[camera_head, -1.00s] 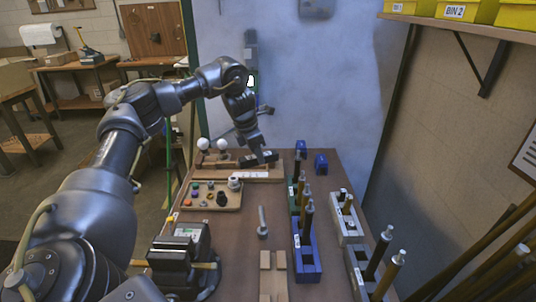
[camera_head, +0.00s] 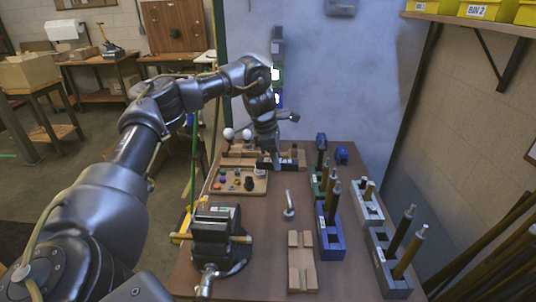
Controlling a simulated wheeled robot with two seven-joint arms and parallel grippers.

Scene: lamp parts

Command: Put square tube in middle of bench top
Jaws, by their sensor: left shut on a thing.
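My left gripper (camera_head: 272,162) reaches down over the far part of the brown bench top (camera_head: 265,215), at the wooden rack (camera_head: 240,152) there. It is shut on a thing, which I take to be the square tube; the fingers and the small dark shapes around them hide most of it. I cannot tell whether the held piece still touches the rack. The middle of the bench top is in view, with a grey metal part (camera_head: 288,205) standing on it. My right gripper is not in view.
A wooden tray (camera_head: 258,187) of small coloured parts lies in front of the gripper. A dark vise (camera_head: 218,235) stands at the left edge. A slotted wooden block (camera_head: 302,262) lies near the front. Blue (camera_head: 330,240) and grey (camera_head: 388,268) holders with upright rods line the right side.

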